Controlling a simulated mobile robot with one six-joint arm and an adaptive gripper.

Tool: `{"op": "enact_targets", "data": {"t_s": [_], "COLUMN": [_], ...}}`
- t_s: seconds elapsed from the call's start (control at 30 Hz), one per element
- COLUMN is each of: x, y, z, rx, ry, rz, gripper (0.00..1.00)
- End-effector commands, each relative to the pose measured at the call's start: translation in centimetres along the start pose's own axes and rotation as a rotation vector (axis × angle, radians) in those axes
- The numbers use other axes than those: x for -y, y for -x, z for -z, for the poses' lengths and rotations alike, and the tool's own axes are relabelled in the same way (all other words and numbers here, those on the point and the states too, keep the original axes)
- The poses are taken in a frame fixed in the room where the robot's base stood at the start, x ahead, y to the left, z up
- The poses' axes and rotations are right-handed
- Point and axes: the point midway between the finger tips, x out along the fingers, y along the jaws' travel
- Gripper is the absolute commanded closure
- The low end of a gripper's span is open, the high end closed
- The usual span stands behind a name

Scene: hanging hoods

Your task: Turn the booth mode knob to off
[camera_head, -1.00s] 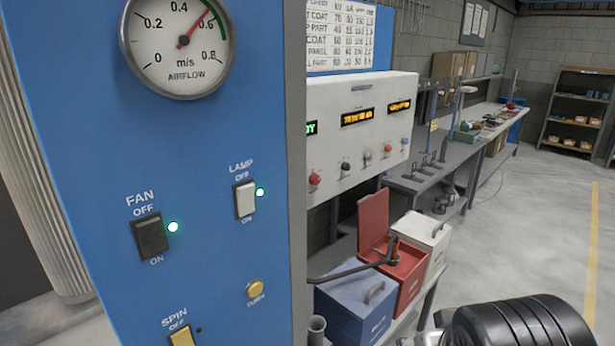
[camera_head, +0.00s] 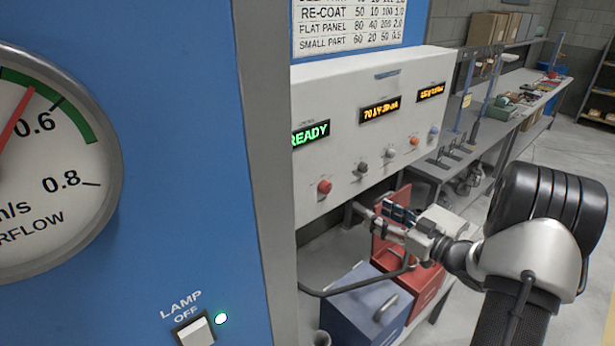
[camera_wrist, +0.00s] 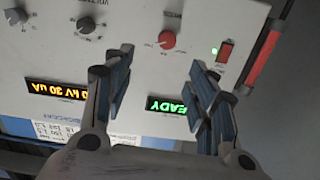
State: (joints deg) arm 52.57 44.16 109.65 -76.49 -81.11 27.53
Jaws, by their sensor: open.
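The control panel (camera_head: 400,130) is a white box with a row of small knobs under its displays. A red knob (camera_head: 324,186) is at the left of the row; it also shows in the wrist view (camera_wrist: 167,39), where the panel appears upside down. To its right are a dark knob (camera_head: 362,168), a grey knob, an orange knob (camera_head: 414,141) and a blue knob. I cannot read which one is the booth mode knob. My gripper (camera_head: 368,213) is open and empty, below and right of the red knob. In the wrist view its spread fingers (camera_wrist: 162,64) flank the red knob's line, apart from it.
A green READY display (camera_head: 311,134) and two amber displays sit above the knobs. A red switch (camera_wrist: 226,50) with a green light is near the red knob. The blue cabinet (camera_head: 190,150) stands close at left. Red and blue boxes (camera_head: 355,300) are below.

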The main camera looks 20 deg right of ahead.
Motion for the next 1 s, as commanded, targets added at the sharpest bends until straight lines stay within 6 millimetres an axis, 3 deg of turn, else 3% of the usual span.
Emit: {"op": "enact_targets", "data": {"t_s": [0.13,0.27,0.8,1.0], "x": [0.3,0.5,1.0,1.0], "y": [0.7,-0.6,-12.0,-15.1], "z": [-0.3,-0.4,0.1,0.2], "rx": [-0.034,-0.036,-0.035,-0.035], "ry": [-0.028,-0.029,-0.026,-0.027], "rz": [0.036,0.042,0.041,0.038], "gripper": [0.48,0.48,0.48,0.48]}}
